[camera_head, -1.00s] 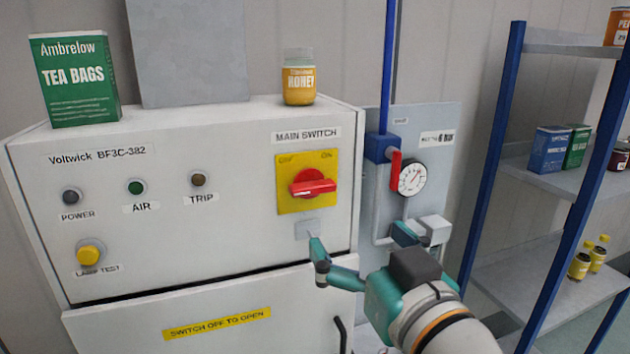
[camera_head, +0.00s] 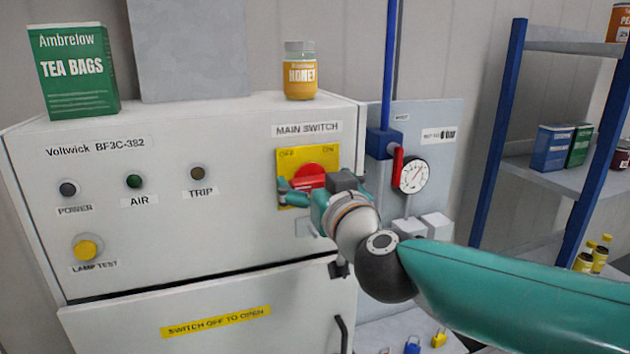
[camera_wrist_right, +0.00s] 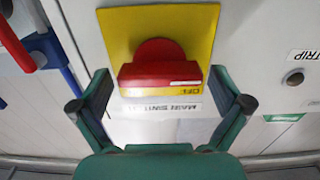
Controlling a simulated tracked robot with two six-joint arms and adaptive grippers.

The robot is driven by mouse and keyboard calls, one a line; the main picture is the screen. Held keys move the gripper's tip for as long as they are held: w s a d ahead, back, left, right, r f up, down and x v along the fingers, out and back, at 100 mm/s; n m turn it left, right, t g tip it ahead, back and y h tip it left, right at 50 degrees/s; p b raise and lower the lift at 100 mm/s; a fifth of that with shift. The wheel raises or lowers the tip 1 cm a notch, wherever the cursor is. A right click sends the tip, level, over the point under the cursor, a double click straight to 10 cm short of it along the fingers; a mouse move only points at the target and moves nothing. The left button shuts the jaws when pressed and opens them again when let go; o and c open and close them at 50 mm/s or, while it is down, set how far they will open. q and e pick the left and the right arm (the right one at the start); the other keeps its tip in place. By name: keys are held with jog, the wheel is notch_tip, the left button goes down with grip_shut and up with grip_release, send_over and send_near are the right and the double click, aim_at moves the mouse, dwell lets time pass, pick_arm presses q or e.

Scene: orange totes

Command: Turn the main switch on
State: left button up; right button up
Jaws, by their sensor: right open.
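The main switch (camera_head: 309,174) is a red rotary handle on a yellow plate (camera_head: 291,160) marked OFF and ON, on the front of a white cabinet. In the head view my right gripper (camera_head: 314,192) is in front of it and hides its lower part. In the right wrist view the red handle (camera_wrist_right: 160,75) lies crosswise, just beyond the spread fingertips of my right gripper (camera_wrist_right: 161,104) and centred between them. The gripper is open and empty; the handle appears apart from both fingers. My left gripper is not in view.
A honey jar (camera_head: 300,72) and a tea bags box (camera_head: 75,70) stand on the cabinet top (camera_head: 200,112). Right of the switch are a red lever (camera_head: 397,166) and a gauge (camera_head: 414,175). A blue-posted shelf (camera_head: 497,130) stands at right.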

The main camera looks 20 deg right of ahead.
jog(key=shift+w, duration=0.25)
jog(key=c, duration=1)
jog(key=shift+c, duration=0.2)
